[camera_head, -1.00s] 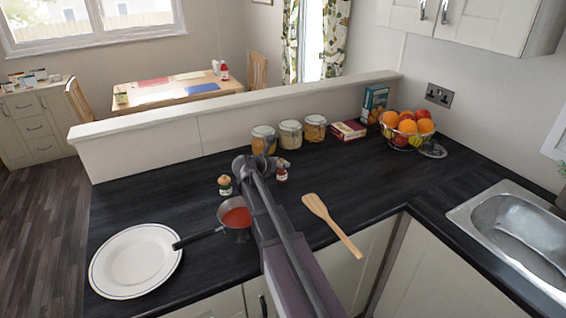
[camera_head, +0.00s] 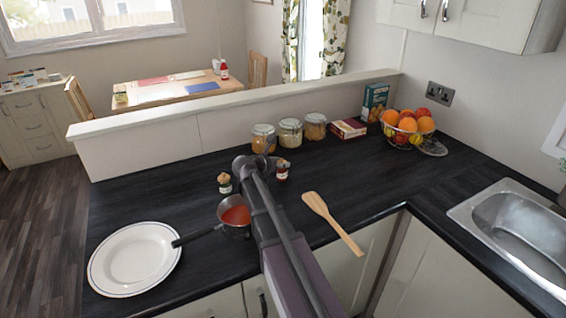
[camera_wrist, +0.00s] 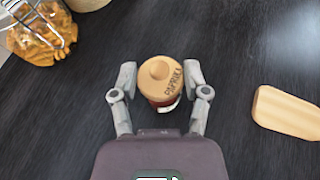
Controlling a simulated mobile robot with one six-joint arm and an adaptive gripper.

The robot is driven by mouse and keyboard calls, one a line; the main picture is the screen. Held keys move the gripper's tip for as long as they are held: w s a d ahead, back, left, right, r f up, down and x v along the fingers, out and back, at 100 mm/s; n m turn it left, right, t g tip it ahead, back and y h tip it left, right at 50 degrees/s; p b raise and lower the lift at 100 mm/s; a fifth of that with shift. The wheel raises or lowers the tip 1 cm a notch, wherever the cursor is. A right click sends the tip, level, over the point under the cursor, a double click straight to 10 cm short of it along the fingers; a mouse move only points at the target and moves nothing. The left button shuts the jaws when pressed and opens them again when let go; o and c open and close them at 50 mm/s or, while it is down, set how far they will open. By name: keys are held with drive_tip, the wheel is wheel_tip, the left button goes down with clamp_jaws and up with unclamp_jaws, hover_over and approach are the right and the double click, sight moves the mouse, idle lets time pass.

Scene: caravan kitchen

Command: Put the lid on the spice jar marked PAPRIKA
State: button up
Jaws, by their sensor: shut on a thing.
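The wooden lid (camera_wrist: 160,74), round with a knob and lettered PAPRIKA, is between the two fingers of my gripper (camera_wrist: 160,80), which is shut on it. Below the lid the wrist view shows a red jar (camera_wrist: 166,103) with a white label. The lid sits over the jar's top; I cannot tell whether it is fully seated. In the head view this jar (camera_head: 282,173) stands just right of my arm, which hides most of my gripper.
A second small spice jar (camera_head: 224,184) stands left of my arm. A saucepan (camera_head: 236,213) of red sauce, a plate (camera_head: 133,258) and a wooden spatula (camera_head: 330,220) lie nearer. Storage jars (camera_head: 290,134) and a fruit bowl (camera_head: 408,130) stand behind.

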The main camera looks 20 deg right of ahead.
drive_tip(key=shift+f, duration=0.2)
drive_tip(key=o, duration=0.5)
drive_tip(key=shift+s+a+r, duration=0.1)
drive_tip(key=p+v, duration=0.4)
drive_tip(key=v, duration=0.6)
drive_tip(key=shift+a+r, duration=0.2)
drive_tip(key=shift+a, duration=0.1)
idle(0.7)
drive_tip(key=shift+s, duration=0.1)
idle(0.7)
